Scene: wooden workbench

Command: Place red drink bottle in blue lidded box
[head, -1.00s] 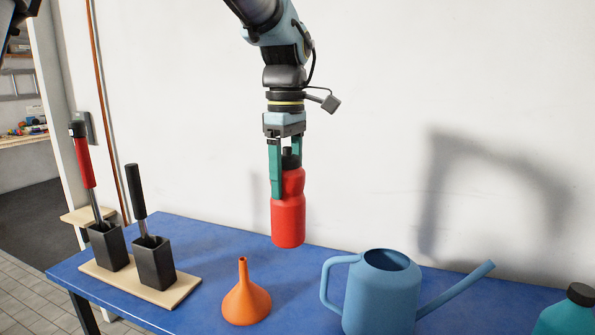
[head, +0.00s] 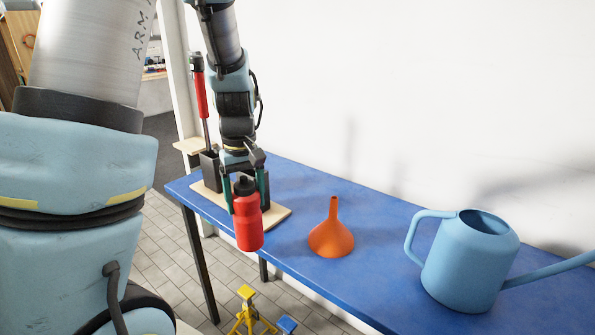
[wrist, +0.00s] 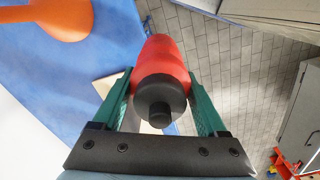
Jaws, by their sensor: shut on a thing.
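The red drink bottle (head: 248,222) has a black cap and hangs upright in my gripper (head: 247,190). My gripper's green fingers are shut on the bottle's upper part. In the head view the bottle is in front of the blue table's left end, near its front edge. In the wrist view the bottle (wrist: 161,62) is between the fingers (wrist: 163,100), with tiled floor and the table edge behind it. I do not see the blue lidded box as such; a small blue object (head: 287,325) shows at the bottom edge, and I cannot tell what it is.
On the blue table (head: 375,270) stand an orange funnel (head: 331,236), a blue watering can (head: 465,262) and a wooden base (head: 278,215) with black holders. A yellow stand (head: 246,312) is on the floor in front. A red and orange object (wrist: 290,163) shows in the wrist view.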

